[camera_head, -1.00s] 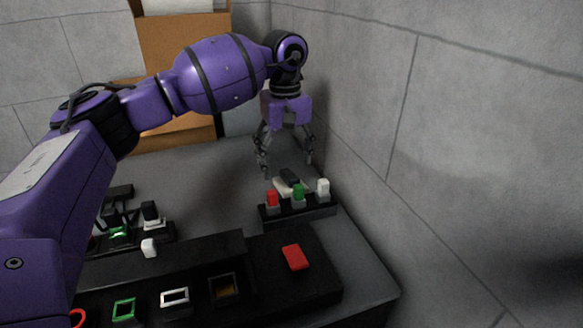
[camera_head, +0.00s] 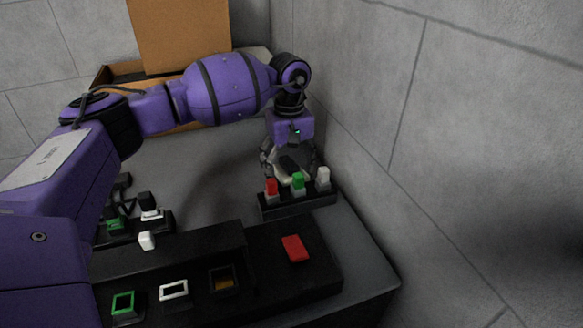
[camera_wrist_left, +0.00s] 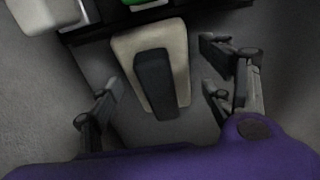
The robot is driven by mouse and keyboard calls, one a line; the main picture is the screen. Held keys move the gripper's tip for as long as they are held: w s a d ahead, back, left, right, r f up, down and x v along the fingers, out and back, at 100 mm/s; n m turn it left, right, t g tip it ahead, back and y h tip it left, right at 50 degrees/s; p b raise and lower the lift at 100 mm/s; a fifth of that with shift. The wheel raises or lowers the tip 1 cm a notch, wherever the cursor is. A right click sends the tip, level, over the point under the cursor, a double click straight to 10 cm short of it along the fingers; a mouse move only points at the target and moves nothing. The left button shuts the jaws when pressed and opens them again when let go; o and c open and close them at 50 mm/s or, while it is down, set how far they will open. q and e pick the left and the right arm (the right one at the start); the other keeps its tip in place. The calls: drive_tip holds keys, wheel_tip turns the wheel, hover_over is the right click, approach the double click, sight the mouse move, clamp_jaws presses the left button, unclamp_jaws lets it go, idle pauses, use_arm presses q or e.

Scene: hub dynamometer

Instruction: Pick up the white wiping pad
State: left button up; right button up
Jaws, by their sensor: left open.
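The white wiping pad (camera_wrist_left: 178,62) is a pale slab with a dark handle (camera_wrist_left: 155,84) on top, lying on the grey table. In the wrist view it sits between the two open fingers of my left gripper (camera_wrist_left: 162,90), with a gap on each side. In the head view the pad (camera_head: 281,177) shows only in part, behind the rack of coloured blocks and beneath my left gripper (camera_head: 289,160). The gripper points down and is open and empty. My right gripper is not in view.
A black rack (camera_head: 297,203) with red, green and white blocks stands directly in front of the pad. The grey wall (camera_head: 350,110) is close on the right. A black panel with coloured frames and a red block (camera_head: 295,248) lies nearer. Open table is left of the gripper.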

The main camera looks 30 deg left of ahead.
use_arm(q)
drive_tip(key=c, duration=1.3)
